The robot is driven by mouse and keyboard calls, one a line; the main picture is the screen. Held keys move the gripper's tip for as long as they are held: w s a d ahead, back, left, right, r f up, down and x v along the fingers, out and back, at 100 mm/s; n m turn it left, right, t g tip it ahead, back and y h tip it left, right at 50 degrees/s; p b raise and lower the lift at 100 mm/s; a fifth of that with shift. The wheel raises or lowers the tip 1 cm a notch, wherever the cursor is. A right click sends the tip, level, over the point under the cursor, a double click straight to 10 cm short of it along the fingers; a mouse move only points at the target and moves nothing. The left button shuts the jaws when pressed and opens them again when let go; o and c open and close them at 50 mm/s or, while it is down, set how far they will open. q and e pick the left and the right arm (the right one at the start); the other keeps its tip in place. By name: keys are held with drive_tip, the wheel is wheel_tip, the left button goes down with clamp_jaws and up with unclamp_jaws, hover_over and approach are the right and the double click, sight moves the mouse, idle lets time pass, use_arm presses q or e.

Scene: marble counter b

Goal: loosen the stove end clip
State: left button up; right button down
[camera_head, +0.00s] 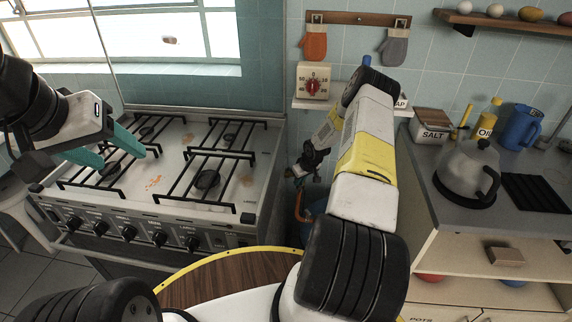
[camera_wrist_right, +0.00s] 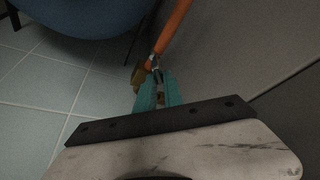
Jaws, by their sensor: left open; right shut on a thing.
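An orange hose (camera_wrist_right: 172,35) runs down in the right wrist view to a small metallic clip (camera_wrist_right: 153,62) at its lower end. My right gripper (camera_wrist_right: 156,88) has its teal fingers close together at the clip, shut on a small part there; the fingers partly hide it. In the head view the right arm reaches down between stove and counter, and the orange hose (camera_head: 299,207) shows small near its end. My left gripper (camera_head: 130,163) is open and empty above the left side of the stove (camera_head: 150,185).
A blue rounded body (camera_wrist_right: 85,12) stands close by in the right wrist view, with a grey panel (camera_wrist_right: 245,50) on the other side. The counter (camera_head: 430,150) at the right holds a kettle (camera_head: 467,172). The gap between stove and counter is narrow.

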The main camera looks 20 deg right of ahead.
drive_tip(key=shift+n, duration=0.3)
drive_tip(key=n+y, duration=0.1)
drive_tip(key=n, duration=0.1)
drive_tip(key=n+g+y, duration=0.1)
drive_tip(key=n, duration=0.2)
drive_tip(key=shift+a+n, duration=0.1)
drive_tip(key=shift+n, duration=0.2)
drive_tip(key=n+g, duration=0.1)
drive_tip(key=n, duration=0.2)
drive_tip(key=n+g+y, duration=0.1)
drive_tip(key=n, duration=0.2)
drive_tip(key=shift+s, duration=0.1)
drive_tip(key=n+g, duration=0.1)
drive_tip(key=n, duration=0.2)
drive_tip(key=n+g, duration=0.1)
drive_tip(key=n, duration=0.2)
drive_tip(key=shift+s+n+g, duration=0.1)
drive_tip(key=shift+n+g, duration=0.3)
drive_tip(key=n+g, duration=0.1)
drive_tip(key=n, duration=0.3)
drive_tip(key=shift+h, duration=0.4)
drive_tip(key=shift+s+n, duration=0.1)
drive_tip(key=shift+n, duration=0.2)
drive_tip(key=c, duration=1.5)
unclamp_jaws()
drive_tip(key=shift+o, duration=0.2)
